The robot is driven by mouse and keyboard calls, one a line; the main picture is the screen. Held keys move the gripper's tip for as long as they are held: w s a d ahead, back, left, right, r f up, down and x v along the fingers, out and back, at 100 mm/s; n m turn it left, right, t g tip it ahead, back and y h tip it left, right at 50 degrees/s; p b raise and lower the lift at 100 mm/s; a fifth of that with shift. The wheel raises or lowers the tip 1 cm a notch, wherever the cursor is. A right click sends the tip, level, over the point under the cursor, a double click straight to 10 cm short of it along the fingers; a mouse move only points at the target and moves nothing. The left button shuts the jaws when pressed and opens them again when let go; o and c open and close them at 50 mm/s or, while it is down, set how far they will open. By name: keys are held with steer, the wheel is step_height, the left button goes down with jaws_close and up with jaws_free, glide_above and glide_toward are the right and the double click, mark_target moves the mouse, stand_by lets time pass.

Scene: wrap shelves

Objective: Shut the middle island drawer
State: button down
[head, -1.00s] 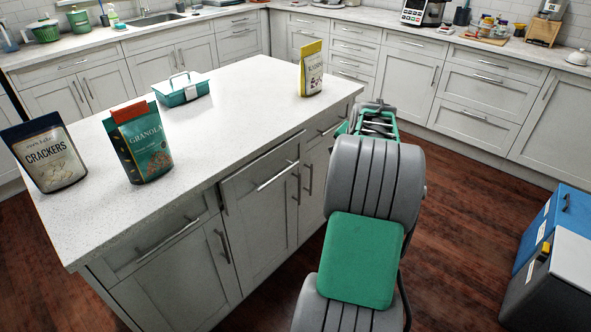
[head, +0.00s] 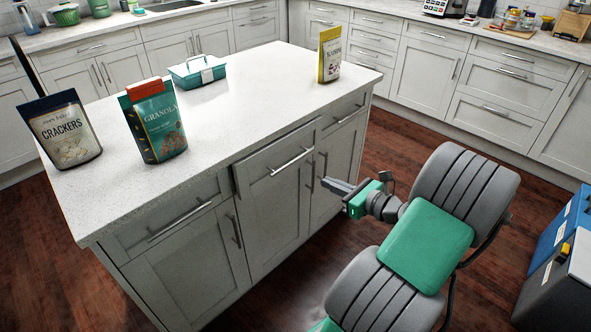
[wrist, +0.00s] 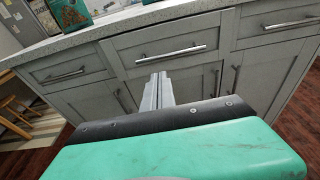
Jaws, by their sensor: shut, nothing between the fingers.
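The middle island drawer (head: 277,158) has a grey front with a long bar handle (head: 291,162). It stands slightly out from the cabinet, with a dark gap along its left side in the head view. In the wrist view the drawer front (wrist: 170,45) is straight ahead, with its handle across it. My gripper (head: 325,184) is in front of the island, to the right of and below this drawer's handle in the head view. Its fingers (wrist: 158,80) are together and empty, pointing toward the island. Whether they touch anything is unclear; they seem apart from the drawer.
The island countertop (head: 230,120) holds a crackers bag (head: 62,130), a granola bag (head: 157,125), a teal box (head: 198,72) and a yellow bag (head: 329,55). The left drawer (head: 165,218) and right drawer (head: 347,115) flank the middle one. Blue and grey bins (head: 560,260) stand at right.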

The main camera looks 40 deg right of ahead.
mark_target(287, 165)
steer(key=b+x, duration=0.1)
steer(key=x, duration=1.2)
steer(key=shift+w+a+f, duration=0.1)
steer(key=shift+w+f, duration=0.1)
steer(key=shift+w, duration=0.2)
steer(key=shift+w+a+r, duration=0.1)
steer(key=shift+w+r, duration=0.1)
steer(key=shift+w, duration=0.15)
steer(key=x, duration=0.1)
steer(key=p+x, duration=0.1)
steer(key=x, duration=0.1)
steer(key=shift+w+a+r+p, duration=0.1)
steer(key=shift+w+r+p, duration=0.15)
steer(key=shift+w+p, duration=0.1)
steer(key=shift+r, duration=0.2)
